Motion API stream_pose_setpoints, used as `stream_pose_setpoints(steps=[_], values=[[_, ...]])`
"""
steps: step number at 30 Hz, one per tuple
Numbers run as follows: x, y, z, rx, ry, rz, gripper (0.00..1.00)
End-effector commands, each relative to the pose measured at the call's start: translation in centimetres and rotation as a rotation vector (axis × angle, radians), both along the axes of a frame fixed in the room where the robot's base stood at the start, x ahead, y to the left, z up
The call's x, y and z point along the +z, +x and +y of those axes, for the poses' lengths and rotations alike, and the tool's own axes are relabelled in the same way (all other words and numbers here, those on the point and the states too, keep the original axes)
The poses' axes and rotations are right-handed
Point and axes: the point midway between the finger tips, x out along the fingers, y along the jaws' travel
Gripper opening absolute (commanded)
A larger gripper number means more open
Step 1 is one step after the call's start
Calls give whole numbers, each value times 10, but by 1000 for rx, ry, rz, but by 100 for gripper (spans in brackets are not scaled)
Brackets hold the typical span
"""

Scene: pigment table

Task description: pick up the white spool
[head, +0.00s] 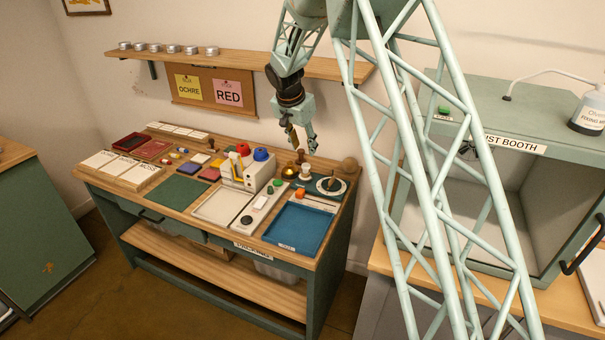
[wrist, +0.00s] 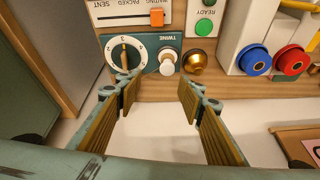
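The white spool (wrist: 168,63) stands on the teal panel marked TWINE (wrist: 142,40), at the upper middle of the wrist view. In the head view the small white spool (head: 305,171) is at the back right of the worktable, beside the dial. My gripper (head: 303,142) hangs above that back edge of the table. In the wrist view my gripper (wrist: 157,97) is open and empty, its two padded fingers wide apart. The spool lies beyond the fingertips, between their lines, and is not touched.
A white dial (wrist: 125,54) and a brass bell (wrist: 195,62) stand close on either side of the spool. Blue (wrist: 254,60) and red (wrist: 291,60) rolls sit further right. A wooden shelf (head: 240,62) runs along the wall behind my arm. A blue tray (head: 299,230) lies in front.

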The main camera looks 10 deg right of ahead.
Motion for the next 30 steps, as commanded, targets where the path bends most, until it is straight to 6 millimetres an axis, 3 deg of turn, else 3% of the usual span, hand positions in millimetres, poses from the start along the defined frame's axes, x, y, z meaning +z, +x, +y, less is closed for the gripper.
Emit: stream_pose_setpoints(steps=[6,22,30], values=[[-21,15,4,-17,3,-6,36],[-27,17,4,-21,3,-7,36],[-46,23,-1,-22,3,-4,36]])
